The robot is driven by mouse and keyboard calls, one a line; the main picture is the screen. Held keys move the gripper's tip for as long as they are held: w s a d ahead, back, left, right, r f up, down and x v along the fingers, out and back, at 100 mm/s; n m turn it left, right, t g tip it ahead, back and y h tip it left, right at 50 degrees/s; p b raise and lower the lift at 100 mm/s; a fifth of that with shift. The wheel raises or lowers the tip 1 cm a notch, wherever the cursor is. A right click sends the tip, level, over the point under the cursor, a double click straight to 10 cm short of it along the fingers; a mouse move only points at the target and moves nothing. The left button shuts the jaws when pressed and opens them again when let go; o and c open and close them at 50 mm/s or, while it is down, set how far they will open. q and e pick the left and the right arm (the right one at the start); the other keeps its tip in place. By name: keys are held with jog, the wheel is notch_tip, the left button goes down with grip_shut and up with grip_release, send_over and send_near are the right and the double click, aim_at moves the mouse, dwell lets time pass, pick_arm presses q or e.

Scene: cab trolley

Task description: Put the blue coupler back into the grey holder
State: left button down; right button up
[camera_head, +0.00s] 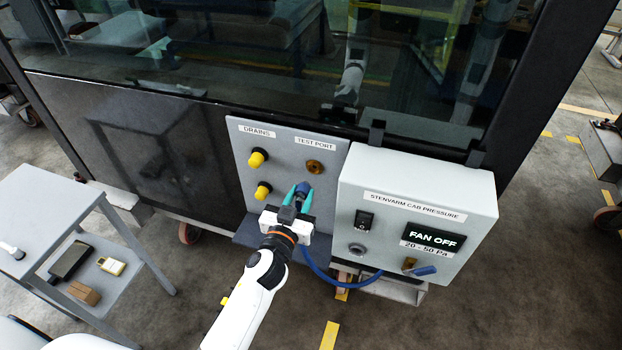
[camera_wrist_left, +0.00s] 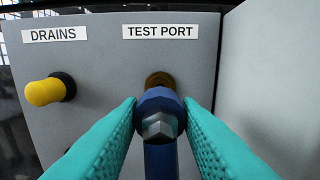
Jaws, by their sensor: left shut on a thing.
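My left gripper (camera_head: 299,197) has teal fingers shut on the blue coupler (camera_head: 303,188) in front of the grey panel. In the left wrist view the coupler (camera_wrist_left: 159,112) sits between the fingers, with a hex nut facing me. The brass test port (camera_head: 314,166) is just behind and above it. In the head view a small gap of panel shows between coupler and port. A blue hose (camera_head: 325,274) curves below the gripper toward the control box. A round grey fitting (camera_head: 357,249) on the box front appears empty; I cannot tell whether it is the grey holder.
The control box (camera_head: 464,197) reads FAN OFF and juts out right of the panel. It carries a black switch (camera_head: 365,220) and a brass valve with a blue lever (camera_head: 422,270). Two yellow-capped drains (camera_head: 257,158) are left of the port. A trolley (camera_head: 60,208) stands left.

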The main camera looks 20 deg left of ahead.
pick_arm(q)
jog(key=s+a+r+b, duration=0.1)
jog(key=s+r, duration=0.1)
jog(key=s, duration=0.6)
jog(key=s+r+b, duration=0.1)
jog(key=s+r, duration=0.2)
jog(key=s, duration=0.6)
jog(key=shift+s+a+y+b, duration=0.15)
jog(key=shift+a+y+b, duration=0.15)
jog(key=shift+a, duration=0.05)
pick_arm(e)
notch_tip(320, 180, down, 3)
jog(key=shift+a+r, duration=0.1)
jog(key=shift+r, duration=0.05)
jog(key=shift+c, duration=0.4)
